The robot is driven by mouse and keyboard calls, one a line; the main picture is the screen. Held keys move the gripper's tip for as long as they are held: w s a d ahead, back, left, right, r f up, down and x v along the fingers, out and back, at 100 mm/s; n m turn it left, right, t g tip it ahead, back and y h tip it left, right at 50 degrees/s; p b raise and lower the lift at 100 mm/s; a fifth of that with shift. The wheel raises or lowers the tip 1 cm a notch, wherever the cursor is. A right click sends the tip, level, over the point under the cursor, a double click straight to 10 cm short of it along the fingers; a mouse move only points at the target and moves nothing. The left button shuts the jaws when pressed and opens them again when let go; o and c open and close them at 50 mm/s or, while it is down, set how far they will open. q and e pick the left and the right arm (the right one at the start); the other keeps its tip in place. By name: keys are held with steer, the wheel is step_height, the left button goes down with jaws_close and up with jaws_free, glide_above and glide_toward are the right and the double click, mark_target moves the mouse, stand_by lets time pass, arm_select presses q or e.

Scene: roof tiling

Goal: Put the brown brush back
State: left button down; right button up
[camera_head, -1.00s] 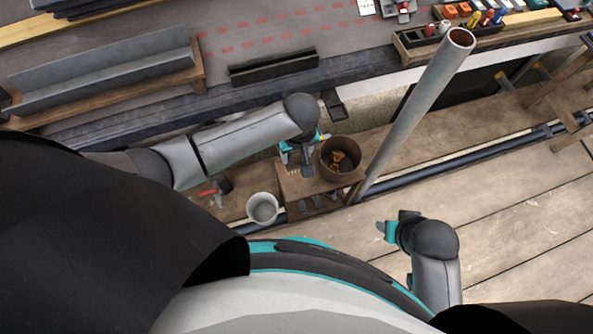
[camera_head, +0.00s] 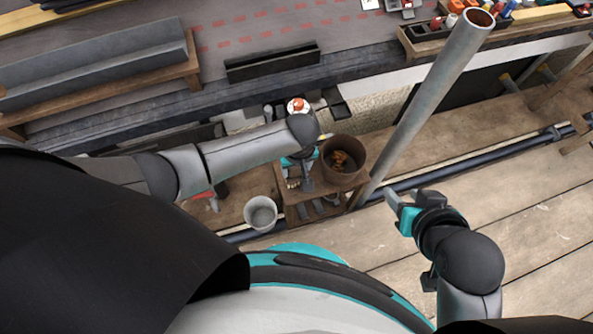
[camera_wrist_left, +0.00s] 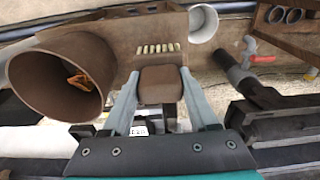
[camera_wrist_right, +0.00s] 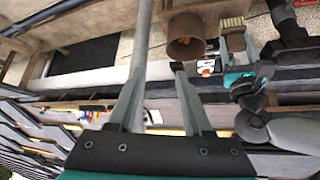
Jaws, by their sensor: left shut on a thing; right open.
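My left gripper (camera_head: 303,172) is over the small wooden stand, beside the brown pot (camera_head: 343,158). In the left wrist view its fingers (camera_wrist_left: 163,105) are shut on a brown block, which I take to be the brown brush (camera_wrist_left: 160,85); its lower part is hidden. A row of short pale pieces (camera_wrist_left: 158,48) shows just beyond it. The brown pot (camera_wrist_left: 62,72) is at the left there, with orange-brown bits inside. My right gripper (camera_head: 398,205) is open and empty, above the planks right of the stand; its fingers (camera_wrist_right: 155,95) are apart in the right wrist view.
A pale grey bucket (camera_head: 261,212) stands left of the wooden stand (camera_head: 297,212). A grey pole (camera_head: 430,100) rises close right of the pot. A red-handled tool (camera_wrist_left: 262,55) lies near the bucket. The roof edge with a tool tray (camera_head: 430,48) is behind. Planks at the right are clear.

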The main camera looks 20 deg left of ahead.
arm_select(q)
steer(key=shift+f+b, duration=0.45)
steer(key=shift+f, duration=0.6)
arm_select(e)
steer(key=shift+w+a+t+y, duration=0.35)
steer(key=shift+w+a+t, duration=0.25)
steer(key=shift+a, duration=0.2)
steer(key=shift+w+a+t+y, duration=0.35)
steer(key=shift+w+a+t, duration=0.1)
steer(key=shift+a+t, duration=0.25)
arm_select(q)
steer(key=shift+f, duration=0.1)
arm_select(e)
steer(key=shift+a, duration=0.1)
arm_select(q)
steer(key=shift+c, duration=0.9)
jaws_free()
arm_select(e)
steer(key=shift+w, duration=0.1)
